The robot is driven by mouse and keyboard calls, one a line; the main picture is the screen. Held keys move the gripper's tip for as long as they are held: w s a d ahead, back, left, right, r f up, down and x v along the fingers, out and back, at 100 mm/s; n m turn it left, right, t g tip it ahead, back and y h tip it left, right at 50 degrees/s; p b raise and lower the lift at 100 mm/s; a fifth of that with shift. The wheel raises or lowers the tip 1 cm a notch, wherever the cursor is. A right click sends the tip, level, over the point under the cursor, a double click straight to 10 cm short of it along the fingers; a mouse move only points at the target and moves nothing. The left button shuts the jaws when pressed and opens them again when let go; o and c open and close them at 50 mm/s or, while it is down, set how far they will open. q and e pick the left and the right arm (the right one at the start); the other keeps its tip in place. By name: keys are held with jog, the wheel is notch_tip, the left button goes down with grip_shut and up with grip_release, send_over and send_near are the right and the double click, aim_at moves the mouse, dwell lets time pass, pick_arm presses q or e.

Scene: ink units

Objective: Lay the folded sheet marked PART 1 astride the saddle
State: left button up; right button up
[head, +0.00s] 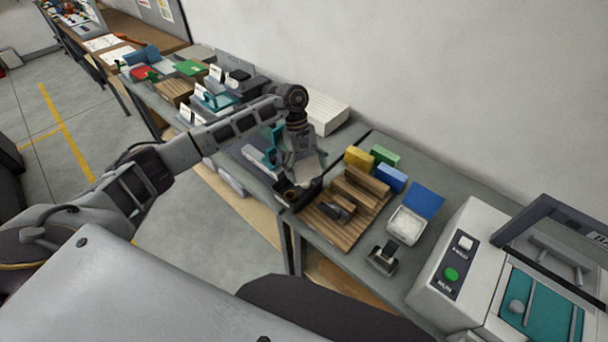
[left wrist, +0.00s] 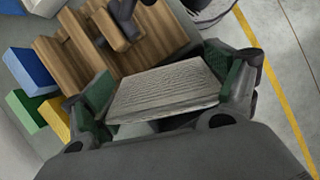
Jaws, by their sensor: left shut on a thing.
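My left gripper (head: 303,178) is shut on a pale sheet-like piece (head: 308,166) and holds it above the bench, by the left end of a wooden block rack. In the left wrist view the piece (left wrist: 165,92) is grey-white with fine lines, held between the two green-padded fingers. No PART 1 mark can be read on it. A teal device (head: 273,138) stands behind my forearm, partly hidden; I cannot tell whether it is the saddle. My right gripper is not in view.
The slatted wooden rack (head: 345,228) stands close to the gripper, with yellow (head: 359,158), green (head: 385,155) and blue (head: 392,178) blocks behind. A white-filled tray with a blue lid (head: 406,224), a small dark stand (head: 382,258) and a machine (head: 463,275) are farther right.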

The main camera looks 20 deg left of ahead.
pick_arm(q)
jog(key=n, duration=0.1)
jog(key=w+n+t+b, duration=0.1)
jog(key=n, duration=0.1)
jog(key=w+n, duration=0.1)
jog(key=n, duration=0.1)
jog(key=shift+w+d+r+t+h, duration=0.15)
jog(key=shift+w+r+t+h, duration=0.05)
jog(key=shift+r+t+h, duration=0.2)
jog(key=w+n, duration=0.1)
jog(key=n, duration=0.1)
jog(key=r+n+t+b, duration=0.1)
jog(key=n, duration=0.1)
jog(key=w+n+t, duration=0.1)
jog(key=shift+w+r+n+b, duration=0.15)
jog(key=shift+w+n+b, duration=0.2)
jog(key=shift+n+b, duration=0.05)
jog(key=shift+w+a+r+n+t+y+b, duration=0.1)
jog(key=shift+w+r+n+t+y+b, duration=0.55)
jog(key=shift+n, duration=1.05)
jog(key=shift+w+a+r+n+t+y+b, duration=0.15)
jog(key=shift+w+r+n+t+b, duration=0.5)
jog(key=shift+n, duration=1.05)
jog(key=shift+w+r+n+t+y+b, duration=0.15)
jog(key=shift+w+r+n+y, duration=0.55)
jog(key=shift+n, duration=1)
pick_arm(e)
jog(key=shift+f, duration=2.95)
